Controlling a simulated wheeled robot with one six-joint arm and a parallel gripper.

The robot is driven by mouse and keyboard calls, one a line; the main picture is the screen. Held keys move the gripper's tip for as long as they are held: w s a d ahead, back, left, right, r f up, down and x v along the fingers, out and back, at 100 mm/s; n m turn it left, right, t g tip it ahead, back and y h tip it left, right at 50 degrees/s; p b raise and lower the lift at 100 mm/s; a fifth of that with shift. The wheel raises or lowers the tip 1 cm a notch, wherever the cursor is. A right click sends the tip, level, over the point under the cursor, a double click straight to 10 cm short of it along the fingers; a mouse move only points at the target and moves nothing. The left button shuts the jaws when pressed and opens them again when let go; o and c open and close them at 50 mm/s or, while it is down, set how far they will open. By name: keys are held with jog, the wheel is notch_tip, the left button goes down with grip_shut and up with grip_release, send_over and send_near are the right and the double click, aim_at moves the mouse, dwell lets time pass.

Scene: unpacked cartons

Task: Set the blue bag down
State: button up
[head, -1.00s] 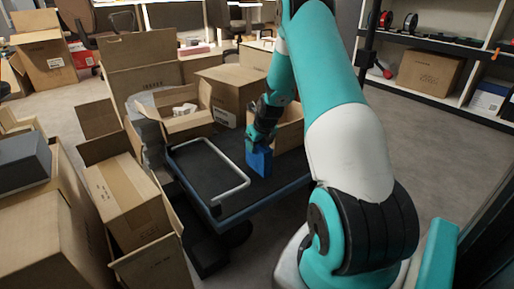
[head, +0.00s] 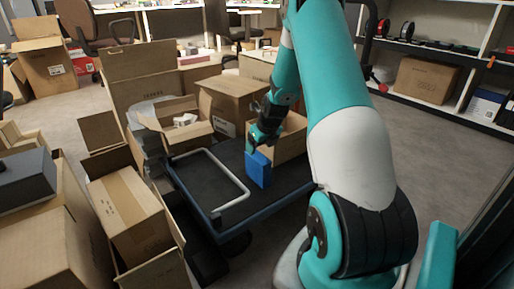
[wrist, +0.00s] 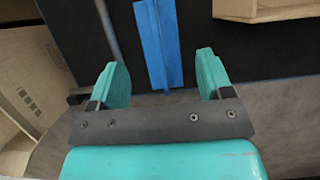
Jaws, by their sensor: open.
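The blue bag (head: 259,170) stands upright on the black deck of a cart (head: 212,217), near the cart's right part. In the wrist view the blue bag (wrist: 158,45) lies ahead of the fingers and between their lines, with a gap to both. My gripper (wrist: 158,82) is open, its two teal fingers spread wide and nothing between them. In the head view my gripper (head: 254,147) is just above the bag's top; its fingers are small there.
An open carton (head: 182,122) stands at the cart's far side, and another box (head: 290,140) is behind my gripper. Several cartons crowd the left, including a tall one (head: 130,207). A pale metal handle (head: 243,180) lies over the deck. Floor on the right is clear.

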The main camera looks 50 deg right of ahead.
jog(key=p+v, duration=0.2)
jog(key=v, duration=0.4)
jog(key=a+r+n+y, duration=0.1)
jog(key=a+r+n, duration=0.3)
jog(key=a+n, duration=0.4)
jog(key=s+a+r+n+y, duration=0.15)
jog(key=a+r+n, duration=0.25)
jog(key=a+n, duration=0.45)
jog(key=a+r+n+y, duration=0.1)
jog(key=a+r+n, duration=0.4)
jog(key=a, duration=0.6)
jog(key=s+a+r+n+g+y, duration=0.1)
jog(key=s+a+r+n+g, duration=0.1)
jog(key=s+a+n, duration=0.6)
jog(key=s+a+r+n+g, duration=0.2)
jog(key=s+a+n, duration=0.6)
jog(key=n, duration=0.8)
jog(key=s+r, duration=0.1)
jog(key=s, duration=0.2)
jog(key=shift+y, duration=0.35)
